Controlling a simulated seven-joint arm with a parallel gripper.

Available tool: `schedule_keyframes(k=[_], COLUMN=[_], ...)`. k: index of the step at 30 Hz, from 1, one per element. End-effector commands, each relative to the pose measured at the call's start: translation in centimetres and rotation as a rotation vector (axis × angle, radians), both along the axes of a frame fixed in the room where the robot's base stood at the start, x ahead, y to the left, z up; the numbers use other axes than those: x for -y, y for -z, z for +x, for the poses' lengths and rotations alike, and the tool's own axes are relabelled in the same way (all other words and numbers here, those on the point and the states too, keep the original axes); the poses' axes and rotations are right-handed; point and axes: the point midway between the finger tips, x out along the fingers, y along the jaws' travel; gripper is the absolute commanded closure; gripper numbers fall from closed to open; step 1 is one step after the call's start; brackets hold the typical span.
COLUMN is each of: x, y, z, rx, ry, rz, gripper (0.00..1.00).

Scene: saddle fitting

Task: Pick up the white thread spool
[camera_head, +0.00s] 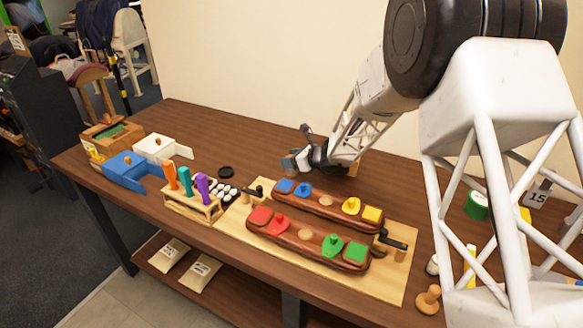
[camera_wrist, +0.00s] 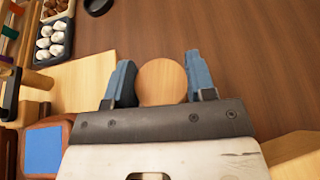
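My gripper (camera_wrist: 160,75) points down over the back of the table; in the head view it (camera_head: 290,164) is seen from the side. In the wrist view its two blue-grey fingers stand on either side of a round, pale wooden top (camera_wrist: 162,83). The top fills most of the gap; I cannot tell whether the fingers press on it. Its sides are hidden, so I cannot tell whether it is the white thread spool.
Two wooden holders with coloured pieces (camera_head: 310,243) lie on a pale board (camera_head: 393,284) in front of my gripper. A black tray of white pieces (camera_wrist: 53,38) and a black disc (camera_head: 226,171) lie to the left. A green spool-like object (camera_head: 477,206) is at the right.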

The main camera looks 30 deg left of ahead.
Motion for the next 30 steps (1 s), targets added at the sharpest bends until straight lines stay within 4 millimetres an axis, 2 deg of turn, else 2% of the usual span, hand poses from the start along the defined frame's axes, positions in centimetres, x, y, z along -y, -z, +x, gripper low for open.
schedule_keyframes(k=[1, 3, 4, 17, 23, 30], x=[0.0, 0.0, 0.0, 0.0, 0.0, 0.0], y=[0.0, 0.0, 0.0, -0.8, -2.7, -6.9], z=[0.0, 0.0, 0.0, 0.0, 0.0, 0.0], rx=[0.0, 0.0, 0.0, 0.002, 0.002, 0.003], ry=[0.0, 0.0, 0.0, -0.001, 0.0, -0.001], rz=[0.0, 0.0, 0.0, 0.001, 0.001, 0.002], gripper=[0.61, 0.72, 0.74, 0.74, 0.74, 0.74])
